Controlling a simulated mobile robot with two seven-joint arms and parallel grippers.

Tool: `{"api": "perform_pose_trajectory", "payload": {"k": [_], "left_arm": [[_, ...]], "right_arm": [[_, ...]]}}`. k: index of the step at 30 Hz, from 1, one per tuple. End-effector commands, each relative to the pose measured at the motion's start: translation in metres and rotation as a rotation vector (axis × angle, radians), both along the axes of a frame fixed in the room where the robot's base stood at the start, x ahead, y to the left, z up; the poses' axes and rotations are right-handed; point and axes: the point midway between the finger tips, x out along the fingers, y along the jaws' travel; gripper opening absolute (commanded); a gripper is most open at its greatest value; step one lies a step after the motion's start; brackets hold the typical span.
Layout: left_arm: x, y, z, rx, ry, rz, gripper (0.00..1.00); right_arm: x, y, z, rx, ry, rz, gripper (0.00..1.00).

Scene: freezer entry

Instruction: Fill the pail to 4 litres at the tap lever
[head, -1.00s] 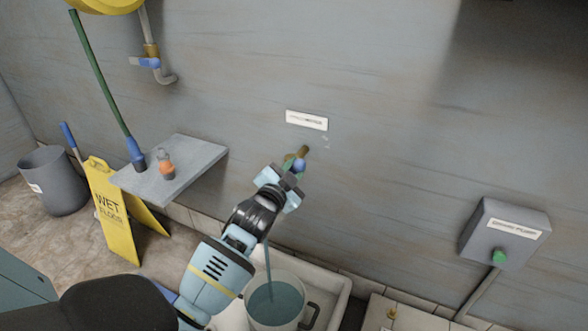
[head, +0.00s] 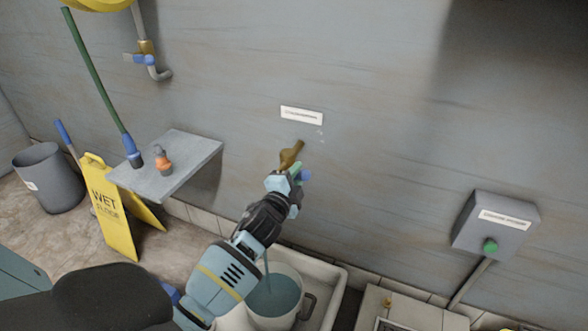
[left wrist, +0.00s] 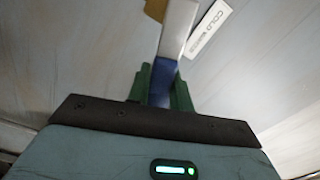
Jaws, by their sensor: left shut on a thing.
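The brass tap (head: 290,155) sticks out of the grey wall below a white label. Its blue lever (head: 305,175) shows beside my left gripper (head: 297,173). In the left wrist view, the left gripper's green fingers (left wrist: 160,88) are shut on the blue lever (left wrist: 162,82); its grey end reaches out beyond them. The pale pail (head: 250,318) stands in the white sink below, partly behind my left arm. Blue-grey water (head: 274,297) is in it, and a thin stream falls into it. No litre marks are readable. My right gripper is not in view.
The white sink (head: 340,275) surrounds the pail. A grey shelf (head: 190,160) with an orange-collared fitting (head: 164,161) is to the left, above a yellow wet-floor sign (head: 108,215). A grey box with a green button (head: 490,245) hangs at right.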

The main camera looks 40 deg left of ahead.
Motion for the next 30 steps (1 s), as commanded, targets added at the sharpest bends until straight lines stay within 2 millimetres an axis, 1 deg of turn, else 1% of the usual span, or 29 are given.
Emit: {"api": "perform_pose_trajectory", "payload": {"k": [1,6,12,18,30], "left_arm": [[0.000,-0.001,-0.004,0.039,0.011,-0.001,0.00],[0.000,-0.003,-0.012,0.157,0.039,0.000,0.00],[0.001,-0.003,-0.019,0.256,0.063,-0.001,0.00],[0.001,-0.003,-0.022,0.308,0.076,-0.001,0.00],[0.001,-0.003,-0.023,0.328,0.081,-0.001,0.00]], "right_arm": [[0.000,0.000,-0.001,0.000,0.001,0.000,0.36],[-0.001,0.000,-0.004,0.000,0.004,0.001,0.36],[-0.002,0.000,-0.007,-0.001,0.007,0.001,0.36],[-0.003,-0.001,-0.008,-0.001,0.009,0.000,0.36],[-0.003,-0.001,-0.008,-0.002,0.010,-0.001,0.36]]}}
